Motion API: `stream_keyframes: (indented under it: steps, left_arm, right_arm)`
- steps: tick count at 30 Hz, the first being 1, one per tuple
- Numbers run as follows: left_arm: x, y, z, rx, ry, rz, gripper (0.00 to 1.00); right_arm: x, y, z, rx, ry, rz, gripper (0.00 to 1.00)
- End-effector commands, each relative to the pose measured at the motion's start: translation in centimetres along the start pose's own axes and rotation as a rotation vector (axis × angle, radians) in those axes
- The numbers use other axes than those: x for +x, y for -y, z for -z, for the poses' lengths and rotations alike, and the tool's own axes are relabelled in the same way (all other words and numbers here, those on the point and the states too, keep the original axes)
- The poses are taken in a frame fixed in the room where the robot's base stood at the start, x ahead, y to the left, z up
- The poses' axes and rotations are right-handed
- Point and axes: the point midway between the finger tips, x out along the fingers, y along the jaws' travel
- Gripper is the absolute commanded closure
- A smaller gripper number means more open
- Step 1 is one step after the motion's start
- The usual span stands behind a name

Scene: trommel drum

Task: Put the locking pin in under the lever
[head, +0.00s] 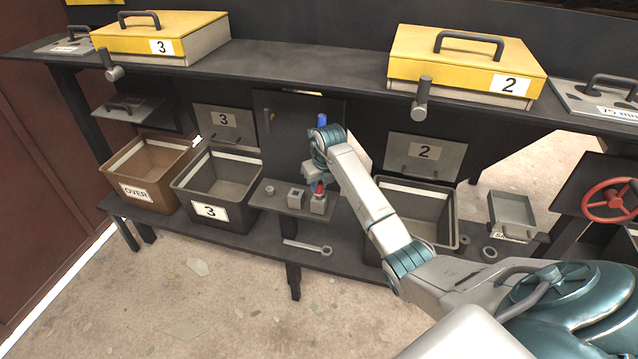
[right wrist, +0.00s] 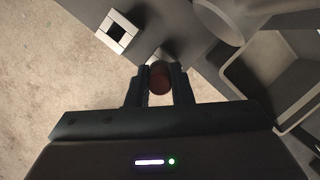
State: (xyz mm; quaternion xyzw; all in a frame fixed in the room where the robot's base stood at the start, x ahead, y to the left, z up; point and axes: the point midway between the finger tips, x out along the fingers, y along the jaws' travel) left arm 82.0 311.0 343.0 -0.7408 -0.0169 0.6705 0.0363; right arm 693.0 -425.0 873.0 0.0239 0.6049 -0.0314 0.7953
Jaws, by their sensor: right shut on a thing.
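The locking pin shows as a red head (head: 319,188) at the grey block (head: 318,204) on the small shelf in the head view. In the right wrist view the pin's dark red round end (right wrist: 159,78) sits between the fingers. My right gripper (head: 319,181) points down and is shut on the pin; the gripper also shows in the right wrist view (right wrist: 159,88). I cannot tell how deep the pin sits in the block. A blue grip (head: 322,120), perhaps the lever's, stands in front of the dark panel, just above my wrist. My left gripper is not in view.
The small shelf (head: 266,203) also carries a square block with a hole (head: 296,197) and a ring (head: 269,190). Bin 3 (head: 232,228) stands left and another bin (head: 447,240) right. A wrench (head: 307,247) lies on the lower ledge.

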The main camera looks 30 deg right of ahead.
Motion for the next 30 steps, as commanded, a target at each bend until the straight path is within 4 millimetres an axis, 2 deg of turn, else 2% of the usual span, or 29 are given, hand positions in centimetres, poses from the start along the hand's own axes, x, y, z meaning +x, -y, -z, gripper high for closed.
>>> stream_keyframes:
  steps: [28, 29, 30]
  left_arm:
    - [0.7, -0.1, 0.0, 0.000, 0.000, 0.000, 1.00]
    - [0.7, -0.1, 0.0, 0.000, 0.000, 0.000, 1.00]
    - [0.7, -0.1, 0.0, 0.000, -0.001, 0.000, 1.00]
  right_arm:
    - [1.1, 0.0, 0.3, 0.000, 0.001, 0.000, 1.00]
    - [1.1, 0.0, 0.3, 0.000, 0.001, 0.000, 0.74]
    - [1.1, 0.0, 0.3, 0.000, 0.001, 0.000, 0.66]
